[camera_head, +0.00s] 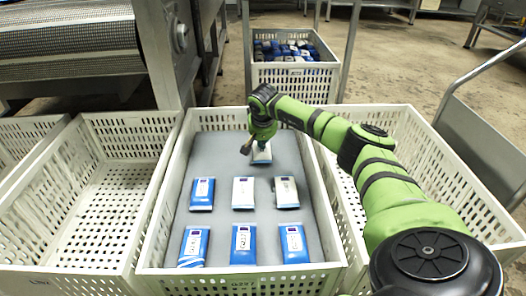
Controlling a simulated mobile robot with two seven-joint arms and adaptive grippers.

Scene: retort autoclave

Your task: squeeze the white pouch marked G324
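Several pouches lie on a grey sheet (222,150) in the middle white crate (166,205). A white pouch (262,155) lies alone at the back, directly under my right gripper (256,148), which partly hides it. The gripper points down at this pouch; its fingers are too small and dark to show whether they are open or shut on it. Two more mostly white pouches lie in the middle row, at its centre (243,193) and right (286,192). The markings are too small to read, so I cannot tell which is G324. My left gripper is out of view.
Blue-and-white pouches lie at middle left (202,194) and along the front row (194,247). An empty white crate (105,205) stands at left, another crate (420,150) under my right arm. A crate of pouches (295,75) stands behind; a conveyor (70,40) is at back left.

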